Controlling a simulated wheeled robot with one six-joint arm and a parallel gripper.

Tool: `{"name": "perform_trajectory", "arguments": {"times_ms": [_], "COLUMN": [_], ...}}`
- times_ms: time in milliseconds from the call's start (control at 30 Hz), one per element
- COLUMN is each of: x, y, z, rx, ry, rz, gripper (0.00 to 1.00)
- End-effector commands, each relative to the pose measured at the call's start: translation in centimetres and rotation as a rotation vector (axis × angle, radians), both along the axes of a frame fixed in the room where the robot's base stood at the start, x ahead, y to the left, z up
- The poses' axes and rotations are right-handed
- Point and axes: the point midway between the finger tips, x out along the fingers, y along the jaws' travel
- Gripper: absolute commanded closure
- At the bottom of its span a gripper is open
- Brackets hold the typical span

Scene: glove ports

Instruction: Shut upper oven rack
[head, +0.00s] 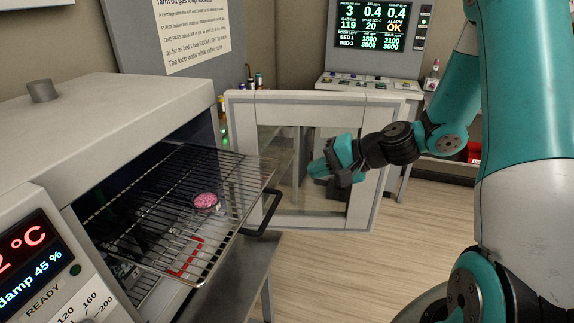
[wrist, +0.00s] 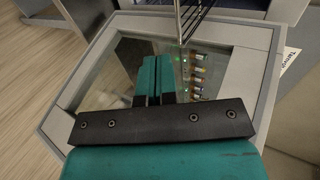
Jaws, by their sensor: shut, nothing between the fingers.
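The upper oven rack (head: 165,226) is a wire shelf pulled partly out of the oven (head: 120,118), with its front sticking out past the opening. A small dish of pink beads (head: 205,201) stands on it, near a red corner mark (head: 186,258). A dark handle (head: 262,220) is at the rack's front edge. My gripper (head: 318,168) is shut and empty, to the right of the rack and apart from it, in front of the open glass door. In the wrist view my shut gripper (wrist: 155,65) points at the door glass, and a bit of rack wire (wrist: 192,22) shows at the top.
The oven door (head: 300,105) stands wide open with a pale frame and glass pane. A lower rack (head: 128,277) shows inside the oven. Small bottles (wrist: 196,75) show through the glass. A console with a screen (head: 370,25) stands behind. The floor (head: 410,270) at right is clear.

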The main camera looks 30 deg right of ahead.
Motion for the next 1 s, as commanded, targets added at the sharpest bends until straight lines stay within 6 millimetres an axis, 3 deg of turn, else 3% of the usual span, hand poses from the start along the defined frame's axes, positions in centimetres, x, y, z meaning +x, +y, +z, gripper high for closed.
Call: {"name": "perform_trajectory", "arguments": {"times_ms": [167,400,1000], "x": [2.2,4.5,5.2], "y": [2.5,4.6,4.9], "z": [-1.7,-1.5,-1.8], "rx": [0.000,-0.002,-0.002], "ry": [0.005,0.001,0.000], "rz": [0.006,0.003,-0.004], "gripper": [1.00,1.00,1.00]}}
